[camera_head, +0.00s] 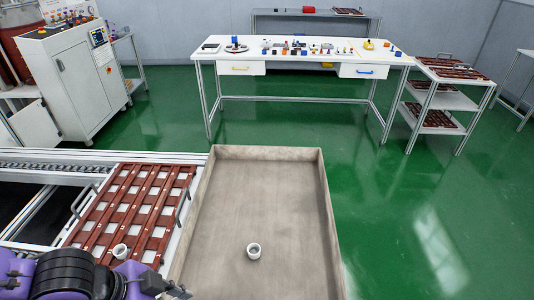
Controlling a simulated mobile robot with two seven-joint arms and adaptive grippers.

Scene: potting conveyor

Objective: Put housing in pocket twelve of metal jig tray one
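A white ring-shaped housing (254,251) lies alone on the floor of the large beige bin (322,190), toward its near end. The red-brown jig tray (125,180) sits left of the bin, with rows of light square pockets. Another white ring-shaped housing (120,251) sits at the tray's near end; its exact pocket is unclear. Purple and black links of my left arm cover the tray's near left corner. My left gripper's fingers do not show. My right gripper is out of view. No pocket numbers are readable.
A conveyor (50,167) runs left of the tray. The bin's raised walls stand between its housing and the tray. Grey handles (182,206) stick up at the tray's sides. Beyond green floor stand a white workbench (300,58) with small parts and a tray rack (447,100).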

